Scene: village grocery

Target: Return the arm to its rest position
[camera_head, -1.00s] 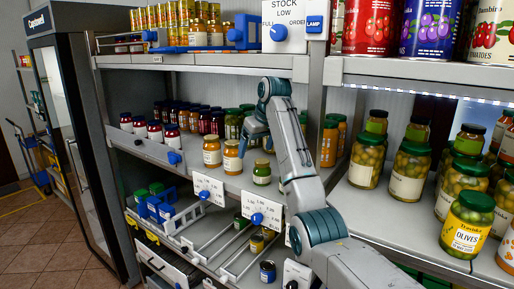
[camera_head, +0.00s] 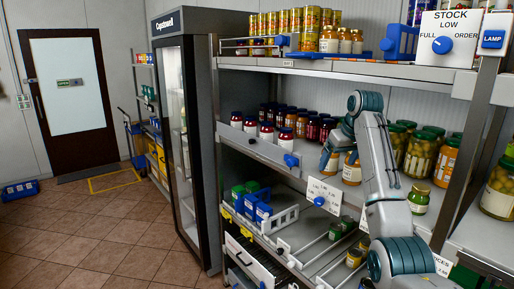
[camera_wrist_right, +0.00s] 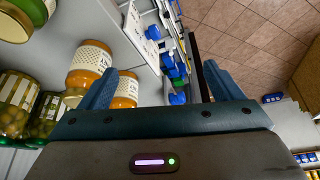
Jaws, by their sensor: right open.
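My right arm (camera_head: 383,185) comes in from the lower right of the head view and reaches over the middle shelf. Its gripper (camera_head: 334,154) points down beside orange jars (camera_head: 351,170), partly covering one of them. In the right wrist view, the fingers of the gripper (camera_wrist_right: 160,88) are spread apart with nothing between them. Orange jars with pale labels (camera_wrist_right: 89,62) show just behind and beside the left finger there; I cannot tell whether it touches them. My left gripper is not in view.
A small green-lidded jar (camera_head: 419,198) stands right of the arm. Dark red jars (camera_head: 267,132) stand left on the shelf. Price cards with blue knobs (camera_head: 323,196) line the shelf edge. The upper shelf (camera_head: 345,66) is above. A tall fridge (camera_head: 188,130) and open floor lie left.

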